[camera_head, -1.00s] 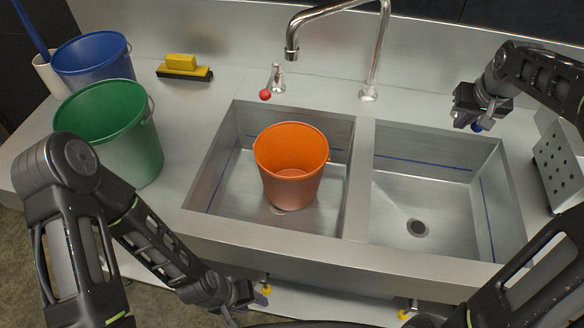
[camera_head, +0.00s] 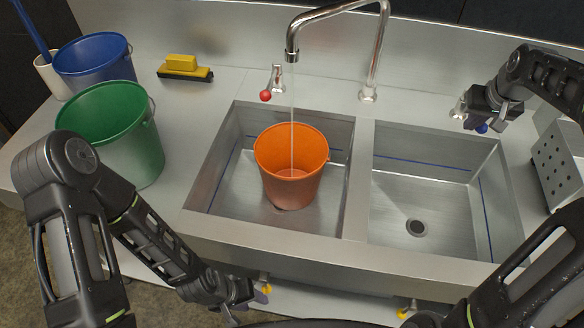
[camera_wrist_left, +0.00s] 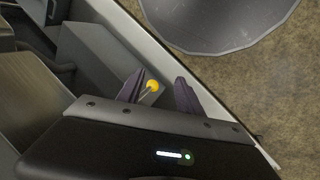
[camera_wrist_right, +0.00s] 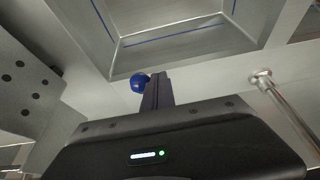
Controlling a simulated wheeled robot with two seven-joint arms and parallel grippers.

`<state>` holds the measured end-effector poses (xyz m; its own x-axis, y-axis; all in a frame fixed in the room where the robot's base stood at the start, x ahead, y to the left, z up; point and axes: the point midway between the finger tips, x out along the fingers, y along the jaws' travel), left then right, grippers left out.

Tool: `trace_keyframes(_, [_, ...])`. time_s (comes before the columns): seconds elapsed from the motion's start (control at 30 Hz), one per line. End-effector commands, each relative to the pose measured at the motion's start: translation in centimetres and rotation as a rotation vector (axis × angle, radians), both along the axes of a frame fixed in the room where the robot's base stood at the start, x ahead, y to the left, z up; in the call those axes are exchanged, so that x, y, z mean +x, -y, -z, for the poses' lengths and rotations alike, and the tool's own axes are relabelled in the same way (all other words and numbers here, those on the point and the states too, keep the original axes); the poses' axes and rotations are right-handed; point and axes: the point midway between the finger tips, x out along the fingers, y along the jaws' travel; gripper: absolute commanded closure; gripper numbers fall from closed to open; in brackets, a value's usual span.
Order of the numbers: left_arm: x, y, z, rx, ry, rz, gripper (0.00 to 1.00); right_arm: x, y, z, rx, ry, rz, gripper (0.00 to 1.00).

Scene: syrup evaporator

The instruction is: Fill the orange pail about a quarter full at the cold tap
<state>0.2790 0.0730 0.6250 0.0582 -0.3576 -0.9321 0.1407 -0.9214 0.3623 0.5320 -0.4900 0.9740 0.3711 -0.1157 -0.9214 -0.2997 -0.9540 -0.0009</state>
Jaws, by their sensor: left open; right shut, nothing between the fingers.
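The orange pail (camera_head: 291,180) stands upright in the left basin under the spout (camera_head: 291,52). A thin stream of water (camera_head: 292,110) falls from the spout into the pail. I cannot make out the water level inside. The cold tap has a blue knob (camera_head: 482,128), which also shows in the right wrist view (camera_wrist_right: 138,82). My right gripper (camera_head: 466,114) is shut and empty, close beside the blue knob; I cannot tell whether it touches it. My left gripper (camera_wrist_left: 158,88) is open and empty, low at the sink's front, with a yellow knob (camera_wrist_left: 153,86) beyond its fingers.
A red-knobbed tap (camera_head: 266,95) stands left of the spout. A green pail (camera_head: 110,135), a blue pail (camera_head: 92,62) and a yellow brush (camera_head: 182,66) are on the left counter. The right basin (camera_head: 425,190) is empty. A perforated metal box (camera_head: 560,160) stands at far right.

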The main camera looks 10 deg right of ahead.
Motion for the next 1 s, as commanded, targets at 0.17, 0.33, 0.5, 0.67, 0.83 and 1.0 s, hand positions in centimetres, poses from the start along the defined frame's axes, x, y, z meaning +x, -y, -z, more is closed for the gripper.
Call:
trace_keyframes(0.17, [0.0, 0.0, -0.2, 0.0, 0.0, 0.0, 0.57, -0.1, 0.6, -0.1, -0.001, 0.001, 0.0, 1.0])
trace_keyframes(0.33, [0.0, 0.0, -0.4, 0.0, 0.0, 0.0, 0.57, -0.2, 1.1, -0.1, -0.002, 0.001, 0.002, 1.0])
trace_keyframes(0.5, [0.0, 0.0, -0.5, 0.0, 0.0, 0.0, 0.57, -0.3, 1.7, -0.1, -0.002, 0.001, 0.002, 1.0])
trace_keyframes(0.67, [0.0, 0.0, -0.6, 0.0, 0.0, 0.0, 0.57, -0.3, 2.1, 0.0, -0.001, 0.0, 0.002, 1.0])
trace_keyframes(0.83, [0.0, 0.0, -0.8, 0.0, 0.0, 0.0, 0.57, -0.4, 2.6, 0.0, -0.001, 0.0, 0.0, 1.0])
trace_keyframes(1.0, [0.0, 0.0, -0.9, 0.0, 0.0, 0.0, 0.57, -0.4, 3.1, -0.1, -0.001, 0.001, 0.001, 1.0])
